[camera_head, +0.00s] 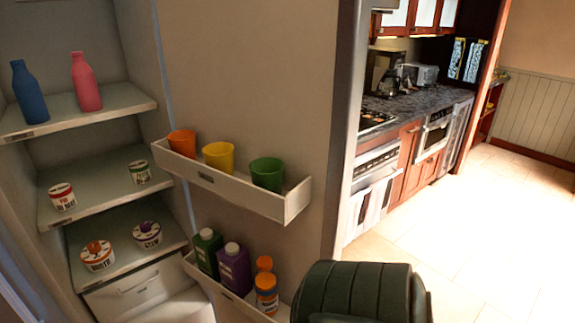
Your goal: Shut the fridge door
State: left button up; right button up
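The fridge door (262,80) stands wide open in the head view, its inner side facing me. Its upper shelf (240,200) holds an orange, a yellow and a green cup. Its lower shelf (225,296) holds a green bottle, a purple bottle and orange-capped jars. The fridge interior (70,150) is open at the left, with bottles and tubs on its shelves. The door's free edge (346,130) is toward the middle of the view. Neither of my grippers is in view.
A dark green padded rounded object (358,290) stands at the bottom centre, in front of the door's lower edge. A kitchen counter (420,102) with ovens runs along the back. The tiled floor (480,225) at the right is clear.

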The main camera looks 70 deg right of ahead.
aim_at(283, 80)
jog(key=k+l, duration=0.1)
jog(key=l, duration=0.3)
jog(key=k+l, duration=0.15)
jog(key=l, duration=0.25)
jog(key=k+l, duration=0.1)
jog(key=l, duration=0.3)
jog(key=k+l, duration=0.1)
jog(key=l, duration=0.3)
jog(key=k+l, duration=0.1)
jog(key=l, duration=0.3)
